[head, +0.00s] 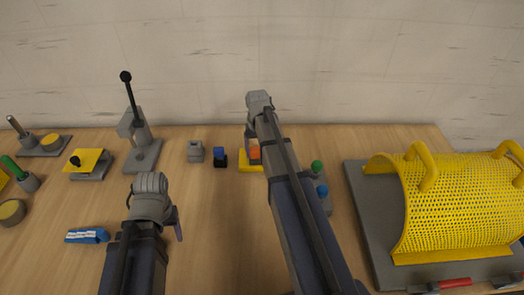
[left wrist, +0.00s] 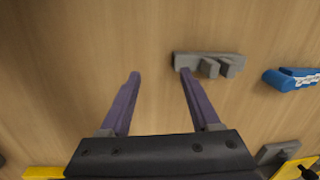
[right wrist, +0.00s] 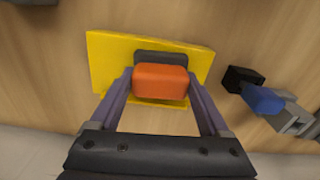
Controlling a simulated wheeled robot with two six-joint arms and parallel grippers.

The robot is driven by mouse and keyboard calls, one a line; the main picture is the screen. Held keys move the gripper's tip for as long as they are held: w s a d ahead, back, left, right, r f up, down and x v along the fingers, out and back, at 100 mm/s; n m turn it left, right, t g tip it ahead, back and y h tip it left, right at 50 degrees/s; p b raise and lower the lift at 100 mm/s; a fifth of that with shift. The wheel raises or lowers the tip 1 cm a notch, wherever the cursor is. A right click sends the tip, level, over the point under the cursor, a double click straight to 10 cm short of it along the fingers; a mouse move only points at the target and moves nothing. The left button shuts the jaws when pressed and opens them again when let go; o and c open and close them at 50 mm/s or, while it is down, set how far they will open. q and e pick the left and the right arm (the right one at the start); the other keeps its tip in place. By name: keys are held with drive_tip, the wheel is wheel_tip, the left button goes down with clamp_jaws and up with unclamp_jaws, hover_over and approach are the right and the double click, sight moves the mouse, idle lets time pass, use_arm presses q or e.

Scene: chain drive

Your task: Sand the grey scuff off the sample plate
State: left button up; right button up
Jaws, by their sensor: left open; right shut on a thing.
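The yellow plate (right wrist: 108,65) lies flat on the table and also shows in the head view (head: 244,165), partly behind my right arm. My right gripper (right wrist: 160,80) is shut on an orange block (right wrist: 160,82), which is over the plate. A dark grey area (right wrist: 158,58) shows beside the block in the right wrist view. I cannot tell whether it is the scuff or part of the block. Whether the block touches the plate is unclear too. My left gripper (left wrist: 158,85) is open and empty above the table, left of the plate in the head view.
A blue piece with a black base (head: 219,157) and a grey block (head: 195,151) stand left of the plate. A grey pronged piece (left wrist: 208,64) and a blue piece (left wrist: 290,78) lie near my left gripper. A yellow mesh guard (head: 455,205) fills the right side.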

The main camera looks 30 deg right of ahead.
use_arm(q)
drive_tip(key=shift+f, duration=0.1)
use_arm(e)
drive_tip(key=shift+w+a, duration=0.2)
drive_tip(key=shift+a, duration=0.3)
drive_tip(key=shift+w+a, duration=0.2)
drive_tip(key=shift+a, duration=0.25)
drive_tip(key=shift+w+a, duration=0.45)
drive_tip(key=shift+a, duration=0.3)
drive_tip(key=shift+w+a, duration=0.4)
drive_tip(key=shift+a, duration=0.35)
use_arm(q)
wheel_tip(320, 180, up, 6)
drive_tip(key=p, duration=0.6)
use_arm(e)
wheel_tip(320, 180, up, 6)
drive_tip(key=shift+d, duration=0.1)
use_arm(q)
wheel_tip(320, 180, up, 3)
drive_tip(key=p, duration=0.3)
use_arm(e)
wheel_tip(320, 180, up, 3)
